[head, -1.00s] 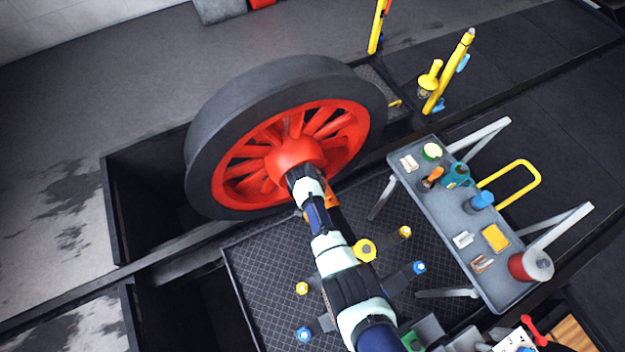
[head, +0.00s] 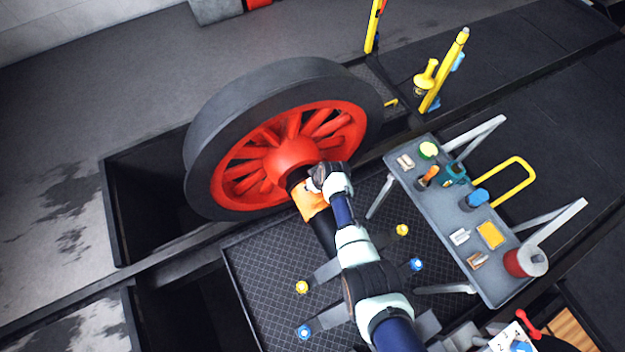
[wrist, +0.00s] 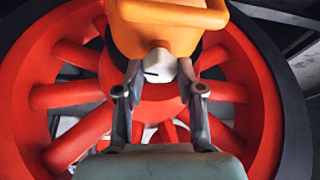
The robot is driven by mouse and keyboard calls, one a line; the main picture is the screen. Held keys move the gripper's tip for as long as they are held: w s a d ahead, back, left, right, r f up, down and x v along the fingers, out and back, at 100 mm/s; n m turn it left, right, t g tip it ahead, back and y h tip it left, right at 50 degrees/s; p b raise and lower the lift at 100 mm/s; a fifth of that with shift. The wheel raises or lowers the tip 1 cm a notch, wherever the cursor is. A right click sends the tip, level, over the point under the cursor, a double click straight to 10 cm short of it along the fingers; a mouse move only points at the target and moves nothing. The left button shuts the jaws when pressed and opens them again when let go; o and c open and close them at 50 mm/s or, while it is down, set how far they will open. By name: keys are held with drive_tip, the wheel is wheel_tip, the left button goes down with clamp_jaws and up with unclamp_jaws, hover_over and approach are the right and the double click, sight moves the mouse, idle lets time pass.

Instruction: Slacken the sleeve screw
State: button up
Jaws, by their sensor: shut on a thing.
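The orange sleeve (head: 309,203) sits around the dark axle, just in front of the red wheel hub (head: 290,160). In the wrist view the sleeve (wrist: 165,28) fills the top middle. A pale screw head (wrist: 160,66) with a dark slot sticks out from its near side. My gripper (wrist: 160,75) has one finger on each side of the screw head and is shut on it. In the head view my gripper (head: 314,184) is at the upper right side of the sleeve, and my wrist mostly hides the screw.
The big wheel (head: 250,95) with its black tyre stands over a dark pit. A grey tool bench (head: 440,215) with several small items stands to the right. A yellow post (head: 445,75) stands behind.

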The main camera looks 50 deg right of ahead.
drive_tip(key=shift+d+n+y+b, duration=0.1)
drive_tip(key=shift+n+y+b, duration=0.45)
drive_tip(key=shift+n, duration=0.55)
drive_tip(key=shift+d+n+y+b, duration=0.1)
drive_tip(key=shift+n+y+b, duration=0.25)
drive_tip(key=shift+n+b, duration=0.6)
drive_tip(key=shift+n, duration=0.35)
drive_tip(key=o, duration=1.1)
drive_tip(key=shift+o, duration=0.2)
drive_tip(key=v, duration=1.2)
drive_tip(key=shift+w, duration=0.15)
